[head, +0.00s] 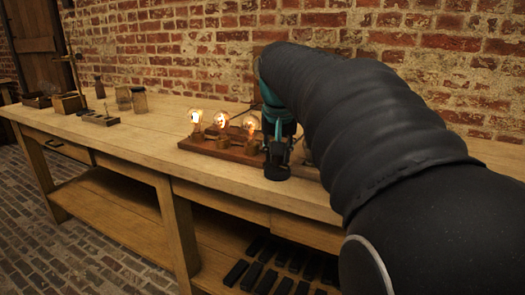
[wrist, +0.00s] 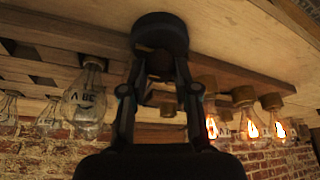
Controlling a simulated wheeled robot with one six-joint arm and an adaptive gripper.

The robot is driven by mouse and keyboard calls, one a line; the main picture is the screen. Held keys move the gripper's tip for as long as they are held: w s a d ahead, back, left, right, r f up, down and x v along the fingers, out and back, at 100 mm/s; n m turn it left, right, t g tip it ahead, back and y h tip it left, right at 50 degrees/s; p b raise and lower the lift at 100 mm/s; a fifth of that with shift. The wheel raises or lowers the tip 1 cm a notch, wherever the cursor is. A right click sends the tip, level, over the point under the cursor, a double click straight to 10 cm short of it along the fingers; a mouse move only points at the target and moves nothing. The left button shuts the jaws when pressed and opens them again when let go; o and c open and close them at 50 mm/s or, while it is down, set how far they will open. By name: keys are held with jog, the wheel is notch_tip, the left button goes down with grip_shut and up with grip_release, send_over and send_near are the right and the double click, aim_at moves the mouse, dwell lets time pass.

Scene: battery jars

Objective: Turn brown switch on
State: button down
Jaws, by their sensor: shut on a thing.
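My gripper (head: 279,140) reaches down at the front edge of the wooden bulb board (head: 215,151). The knob sits on a round black base (wrist: 160,28), which also shows below my gripper in the head view (head: 277,172). I take this to be the brown switch; its on or off position cannot be told. Lit bulbs (head: 221,121) stand left of my gripper.
Unlit glass bulbs (wrist: 84,100) show on the other side of my gripper in the wrist view. Jars (head: 138,100), small wooden blocks (head: 101,118) and a stand stand at the table's far left. The brick wall (head: 200,50) is behind. The table's front left is clear.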

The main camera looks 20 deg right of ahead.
jog(key=shift+w+r, duration=0.1)
jog(key=c, duration=0.9)
grip_release()
jog(key=shift+o, duration=0.2)
jog(key=v, duration=1.2)
jog(key=shift+a, duration=0.1)
jog(key=s+a+f+n, duration=0.1)
jog(key=s+a+f, duration=0.3)
jog(key=f, duration=0.5)
jog(key=s+a+f+n+t+y, duration=0.1)
jog(key=s+a+f+n, duration=0.1)
jog(key=s+a+f, duration=0.2)
jog(key=s+a+f+n+y, duration=0.1)
jog(key=s+a+f, duration=0.3)
jog(key=s+f, duration=0.4)
notch_tip(320, 180, down, 6)
jog(key=shift+s+f+n+t, duration=0.15)
jog(key=shift+s+n+t, duration=0.2)
jog(key=shift+n, duration=0.35)
